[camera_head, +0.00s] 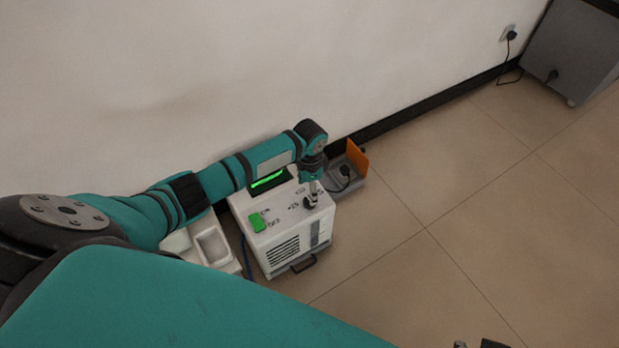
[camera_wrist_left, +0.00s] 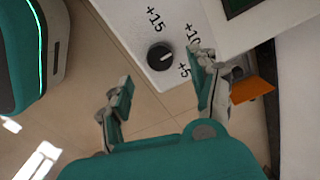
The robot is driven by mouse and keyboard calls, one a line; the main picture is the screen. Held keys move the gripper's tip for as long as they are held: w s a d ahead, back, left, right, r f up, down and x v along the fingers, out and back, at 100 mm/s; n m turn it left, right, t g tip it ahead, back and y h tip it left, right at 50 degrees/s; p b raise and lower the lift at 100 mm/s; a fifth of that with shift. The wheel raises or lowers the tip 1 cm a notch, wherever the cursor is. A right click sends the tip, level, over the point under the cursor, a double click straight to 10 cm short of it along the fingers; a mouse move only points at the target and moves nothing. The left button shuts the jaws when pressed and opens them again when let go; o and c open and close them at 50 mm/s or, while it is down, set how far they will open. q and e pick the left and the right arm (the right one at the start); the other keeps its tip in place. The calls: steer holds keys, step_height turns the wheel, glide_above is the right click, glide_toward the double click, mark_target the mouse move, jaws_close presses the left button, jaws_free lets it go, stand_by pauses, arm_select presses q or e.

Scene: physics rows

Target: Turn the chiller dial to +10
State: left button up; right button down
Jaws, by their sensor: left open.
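The chiller (camera_head: 284,232) is a white box on the floor by the wall, with a green lit display and a green switch on top. Its black round dial (camera_head: 310,202) is partly covered by my left gripper (camera_head: 313,188) in the head view. In the left wrist view the dial (camera_wrist_left: 160,57) is clear, beside printed +15, +10 and +5. A pale mark on the dial faces right, toward the +10 and +5 side; its exact setting is unclear. My left gripper (camera_wrist_left: 163,91) is open and empty, its fingers apart, not visibly touching the dial.
A grey tray with an orange side (camera_head: 357,157) and a black plug stand behind the chiller. A white container (camera_head: 211,245) is at its left. A grey cabinet (camera_head: 572,50) is far right. Tiled floor at right is clear. Small dark parts, possibly my right gripper, show at the bottom edge.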

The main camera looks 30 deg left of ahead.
arm_select(q)
step_height(320, 180, up, 6)
steer(key=shift+f, duration=0.15)
stand_by(0.5)
